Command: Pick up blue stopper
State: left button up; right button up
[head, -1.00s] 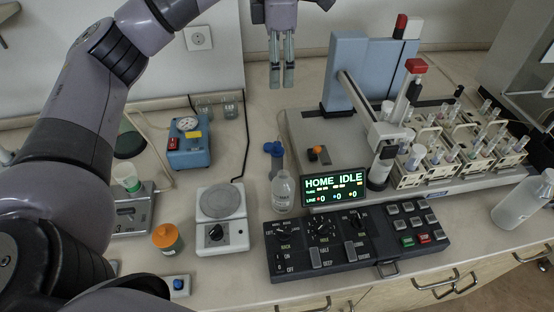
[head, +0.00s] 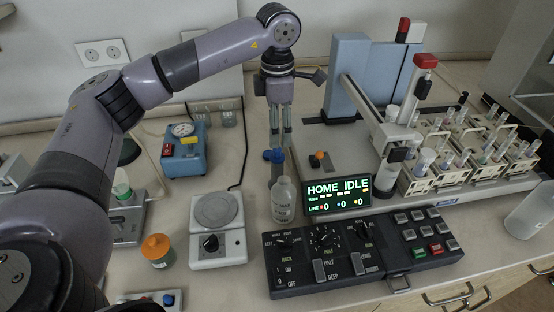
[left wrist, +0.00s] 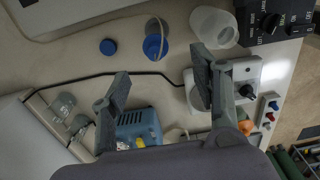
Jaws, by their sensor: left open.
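A small round blue piece (left wrist: 108,47) shows on the bench in the left wrist view. A blue-topped vessel (left wrist: 154,46) stands a little to its right. In the head view two blue tops (head: 273,155) show close together, behind the clear wash bottle (head: 283,201); I cannot tell surely which is the stopper. My left gripper (head: 280,141) points down just above and behind the blue tops, its fingers apart and empty. In the left wrist view its fingers (left wrist: 160,66) are spread, with the blue-topped vessel near the gap. My right gripper is not in view.
The wash bottle stands close in front. A hotplate (head: 218,212) is to the left, a blue pump (head: 185,152) farther left. The display (head: 337,196) and control panel (head: 362,250) lie to the right. A dark cable (left wrist: 75,82) crosses the bench.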

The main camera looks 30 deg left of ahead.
aim_at(277, 149)
pick_arm(q)
notch_tip(277, 149, down, 4)
jog(key=shift+r+p, duration=0.1)
jog(key=shift+p, duration=0.3)
jog(key=f, duration=0.1)
jog(key=f+p, duration=0.1)
jog(key=f, duration=0.1)
jog(key=f+p, duration=0.1)
jog(key=shift+w+a+f, duration=0.15)
jog(key=shift+w+a, duration=0.05)
jog(key=shift+w, duration=0.05)
jog(key=shift+f, duration=0.55)
jog(key=c, duration=1.2)
